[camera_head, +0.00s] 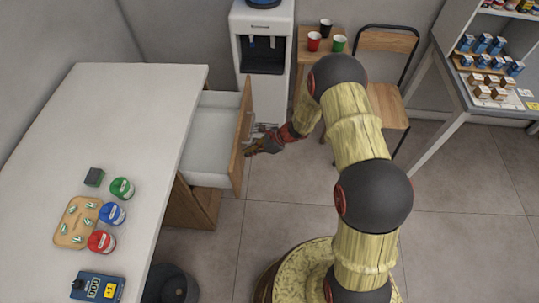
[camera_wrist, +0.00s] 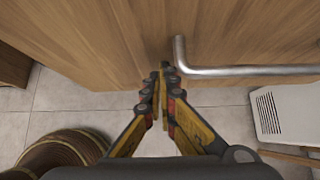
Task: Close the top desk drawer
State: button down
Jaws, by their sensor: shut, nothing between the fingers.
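The top desk drawer (camera_head: 207,138) is pulled out from the right side of the white-topped desk (camera_head: 150,90). Its inside is white and looks empty, and its front (camera_head: 241,135) is wooden. My gripper (camera_head: 250,149) is at the outer side of the drawer front, near its middle. In the wrist view the closed fingertips (camera_wrist: 165,70) point at the wooden drawer front (camera_wrist: 100,40), just left of the bent end of a metal bar handle (camera_wrist: 245,70). Whether the fingertips touch the wood I cannot tell. Nothing shows between the fingers.
A water dispenser (camera_head: 263,45) stands behind the drawer. A small table with cups (camera_head: 313,41) and a wooden chair (camera_head: 388,100) stand right of it. Jars (camera_head: 112,213) and a tray (camera_head: 76,222) are on the desk. A dark bin (camera_head: 170,284) stands below.

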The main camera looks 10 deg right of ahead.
jog(key=w+a, duration=0.2)
jog(key=a, duration=0.4)
jog(key=w+a+b, duration=0.1)
jog(key=w+a, duration=0.1)
jog(key=a, duration=0.4)
jog(key=w+a+b, duration=0.1)
jog(key=w+a, duration=0.1)
jog(key=a, duration=0.4)
jog(key=shift+a, duration=0.1)
jog(key=shift+w+a, duration=0.1)
jog(key=shift+a, duration=0.2)
jog(key=shift+r, duration=0.1)
jog(key=shift+d, duration=0.1)
